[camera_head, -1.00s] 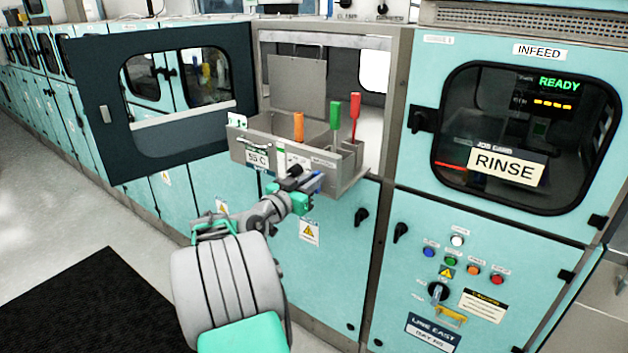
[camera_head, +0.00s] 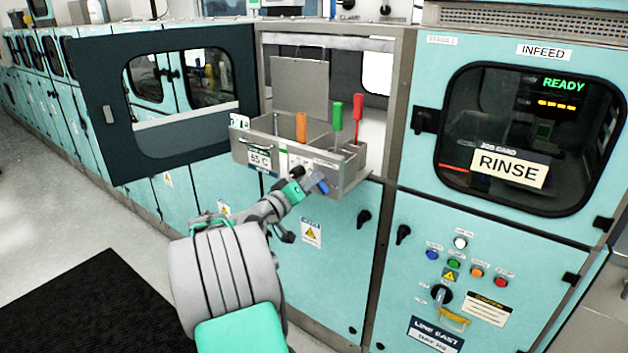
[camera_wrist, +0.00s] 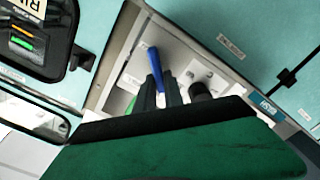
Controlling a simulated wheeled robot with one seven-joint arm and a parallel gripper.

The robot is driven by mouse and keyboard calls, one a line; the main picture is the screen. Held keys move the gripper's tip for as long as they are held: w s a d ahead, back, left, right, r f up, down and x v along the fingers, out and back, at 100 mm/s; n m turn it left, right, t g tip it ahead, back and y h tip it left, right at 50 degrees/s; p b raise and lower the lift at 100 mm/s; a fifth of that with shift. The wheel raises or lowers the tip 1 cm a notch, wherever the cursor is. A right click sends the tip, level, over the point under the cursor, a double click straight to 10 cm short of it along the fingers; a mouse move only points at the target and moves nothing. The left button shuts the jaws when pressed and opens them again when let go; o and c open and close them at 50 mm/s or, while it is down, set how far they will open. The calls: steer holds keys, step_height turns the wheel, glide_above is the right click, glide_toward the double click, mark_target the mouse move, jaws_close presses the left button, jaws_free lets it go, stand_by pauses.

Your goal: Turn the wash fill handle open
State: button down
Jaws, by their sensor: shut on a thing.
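The blue handle (camera_head: 319,184) is on the front of the grey box under the open hatch; I take it as the wash fill handle. My gripper (camera_head: 311,181) is at the box's front, lower right part. In the wrist view my gripper (camera_wrist: 162,93) is shut on the blue handle (camera_wrist: 155,62), whose free end sticks out beyond the fingers. The fingers hide its lower part. The handle's small label is not readable.
The grey box (camera_head: 246,151) shows a "55 C" tag and holds orange, green and red handled tools. A dark windowed door (camera_head: 107,90) stands open at left. A black knob (camera_wrist: 200,91) is close to my fingers. The infeed panel (camera_head: 425,215) is to the right.

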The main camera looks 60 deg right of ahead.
steer(key=shift+w+f+n+p, duration=0.15)
steer(key=shift+n+p, duration=0.5)
steer(key=shift+n, duration=0.8)
steer(key=shift+f+n+p, duration=0.2)
steer(key=shift+n+p, duration=0.4)
steer(key=shift+n, duration=0.9)
steer(key=shift+w+f+n+p, duration=0.15)
steer(key=shift+n+p, duration=0.5)
steer(key=shift+n, duration=0.8)
steer(key=shift+s+f, duration=0.1)
steer(key=c, duration=1.4)
jaws_free()
steer(key=shift+c, duration=0.2)
steer(key=w+a+b, duration=0.1)
steer(key=a+b, duration=0.1)
steer(key=a, duration=0.5)
steer(key=shift+a, duration=0.35)
steer(key=shift+w, duration=0.1)
